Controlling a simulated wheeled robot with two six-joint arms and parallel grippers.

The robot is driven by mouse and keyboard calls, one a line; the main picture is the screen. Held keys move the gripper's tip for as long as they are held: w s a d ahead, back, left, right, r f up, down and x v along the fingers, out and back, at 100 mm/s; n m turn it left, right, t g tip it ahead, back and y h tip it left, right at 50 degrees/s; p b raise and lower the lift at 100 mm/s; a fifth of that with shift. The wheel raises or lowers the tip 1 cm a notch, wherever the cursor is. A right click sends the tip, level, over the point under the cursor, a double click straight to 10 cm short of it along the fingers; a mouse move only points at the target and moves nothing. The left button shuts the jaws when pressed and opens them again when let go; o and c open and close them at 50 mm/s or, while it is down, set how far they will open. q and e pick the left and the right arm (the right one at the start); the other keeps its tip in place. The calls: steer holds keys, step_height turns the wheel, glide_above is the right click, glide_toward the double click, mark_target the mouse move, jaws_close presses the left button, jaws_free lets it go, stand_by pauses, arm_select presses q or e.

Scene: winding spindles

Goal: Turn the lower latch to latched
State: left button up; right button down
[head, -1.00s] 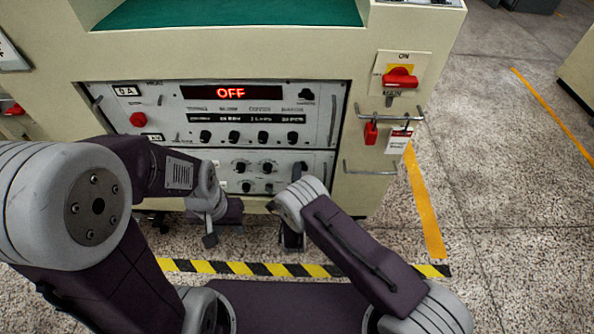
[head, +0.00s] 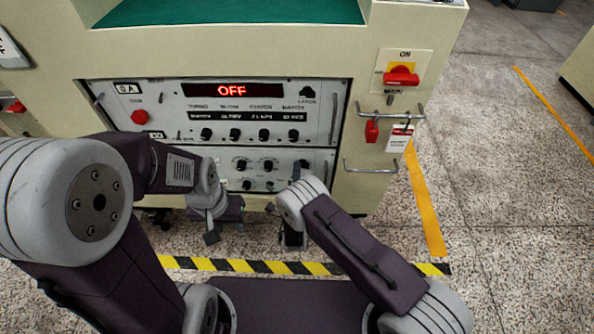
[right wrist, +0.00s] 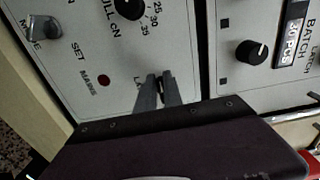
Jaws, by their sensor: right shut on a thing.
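The lower latch (right wrist: 168,86) is a small dark handle on the pale lower panel, beside a partly hidden label that starts with "LA". My right gripper (right wrist: 158,82) is shut on it, and its fingers hide part of the handle. I cannot read the latch's setting. In the head view a dark handle (head: 303,164) shows at the lower panel's upper right corner, just above my right wrist. My left gripper (head: 228,208) hangs in front of the machine below the lower panel. Its fingers are not clear.
The upper panel (head: 160,112) has a red "OFF" display (head: 232,90), several black knobs and its own latch (head: 307,92). A red main switch (head: 401,76), a bar handle (head: 390,116) and a red padlock (head: 371,130) are to the right.

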steer(key=c, duration=1.5)
jaws_free()
steer(key=s+p, duration=0.3)
steer(key=s, duration=0.6)
steer(key=shift+s+p, duration=0.1)
steer(key=shift+p, duration=0.25)
steer(key=shift+f, duration=0.1)
